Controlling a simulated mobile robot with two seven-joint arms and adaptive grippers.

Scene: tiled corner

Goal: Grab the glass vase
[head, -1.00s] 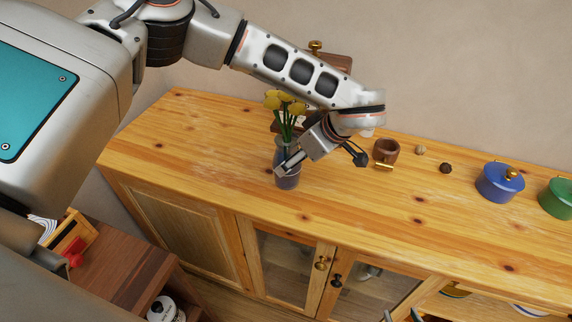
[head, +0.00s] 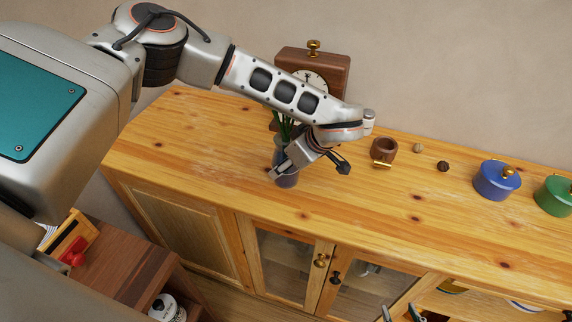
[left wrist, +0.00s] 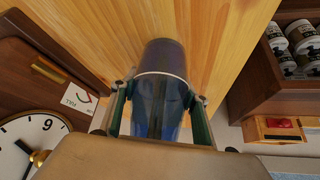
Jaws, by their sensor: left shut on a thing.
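The glass vase (head: 287,181) is a bluish, see-through vessel standing upright on the wooden cabinet top. Green flower stems rise from it in the head view, and the blooms are hidden behind my left arm. My left gripper (head: 280,170) is at the vase, partly hidden by its own wrist. In the left wrist view the vase (left wrist: 160,72) sits between the two fingers of the left gripper (left wrist: 158,108), one on each side, shut on it. My right gripper (head: 399,312) shows only its fingertips at the bottom edge, spread apart with nothing seen between them.
A brown clock (head: 325,68) stands close behind the vase. The cabinet top (head: 390,215) is clear in front and at the left.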

